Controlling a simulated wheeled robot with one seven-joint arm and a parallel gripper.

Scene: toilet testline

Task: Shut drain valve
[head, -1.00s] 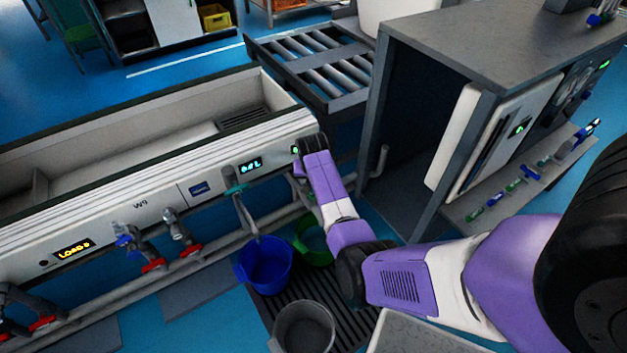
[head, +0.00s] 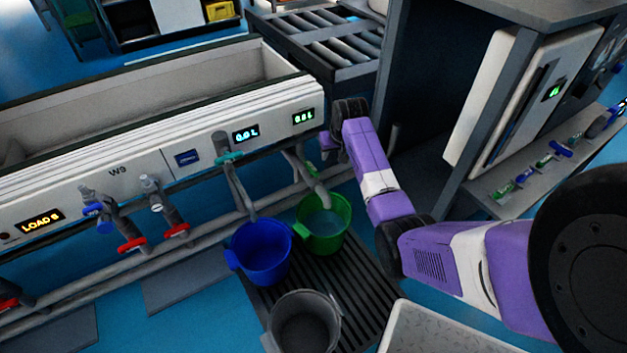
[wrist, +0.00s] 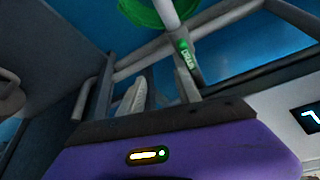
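A grey drain pipe (head: 304,170) comes out below the right end of the W9 trough and ends over a green bucket (head: 323,222) with liquid in it. In the wrist view a green "DRAIN" label (wrist: 187,56) sits on a dark part just beyond the right finger. My gripper (wrist: 146,84) is open, its two fingers apart. A pale ridged piece (wrist: 138,94) shows between them; I cannot tell whether it is the valve's handle or whether a finger touches it. In the head view my wrist is beside the trough's right end and the fingertips are hidden.
A teal-handled valve (head: 230,158) is left of the drain pipe, above a blue bucket (head: 262,254). A grey bucket (head: 303,322) stands in front on the floor grate (head: 345,290). A grey cabinet (head: 440,90) stands close on the right. Rollers (head: 345,50) lie behind.

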